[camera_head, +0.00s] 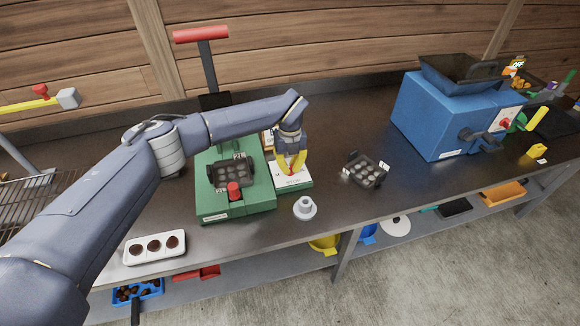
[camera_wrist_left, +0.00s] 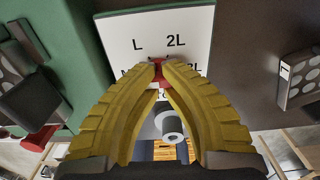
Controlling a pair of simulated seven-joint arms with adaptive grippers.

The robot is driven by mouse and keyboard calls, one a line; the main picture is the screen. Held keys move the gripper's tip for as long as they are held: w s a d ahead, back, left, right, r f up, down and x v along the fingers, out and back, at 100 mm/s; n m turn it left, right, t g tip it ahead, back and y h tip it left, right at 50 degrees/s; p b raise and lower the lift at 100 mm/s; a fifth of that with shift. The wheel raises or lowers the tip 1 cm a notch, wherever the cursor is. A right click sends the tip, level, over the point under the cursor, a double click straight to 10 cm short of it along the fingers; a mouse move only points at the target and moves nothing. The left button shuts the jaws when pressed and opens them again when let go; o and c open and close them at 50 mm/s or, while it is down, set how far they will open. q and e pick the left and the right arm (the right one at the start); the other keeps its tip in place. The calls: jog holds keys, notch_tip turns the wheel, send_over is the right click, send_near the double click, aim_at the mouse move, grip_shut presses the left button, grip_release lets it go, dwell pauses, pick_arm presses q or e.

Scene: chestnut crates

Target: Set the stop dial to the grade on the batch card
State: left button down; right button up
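The stop dial (camera_wrist_left: 158,74) is a small red knob on a white plate (camera_wrist_left: 118,28) marked "L" and "2L", with other marks partly covered by my fingers. In the head view the plate (camera_head: 294,183) with "STOP" on it sits at the right side of the green press (camera_head: 262,200). My left gripper (camera_head: 292,168) reaches down over the plate, its yellow fingers closed around the red knob. The fingers hide most of the dial, so its setting cannot be read. A pale card (camera_head: 268,140) stands partly hidden behind my left wrist; its writing cannot be read. My right gripper is out of view.
A dark mould tray (camera_head: 366,170) lies right of the press, and a pale flanged piece (camera_head: 304,208) stands in front. A white tray (camera_head: 155,246) with three brown rounds is at the front left. A blue machine (camera_head: 440,118) stands at right.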

pick_arm(q)
jog(key=shift+r+m, duration=0.1)
jog(key=shift+m, duration=0.2)
dwell(0.5)
jog(key=m, duration=0.5)
jog(key=shift+w, duration=0.1)
jog(key=m, duration=0.6)
jog(key=shift+m, duration=0.4)
jog(key=m, duration=1.1)
jog(key=shift+m, duration=0.3)
jog(key=c, duration=1.5)
grip_release()
jog(key=shift+o, duration=1)
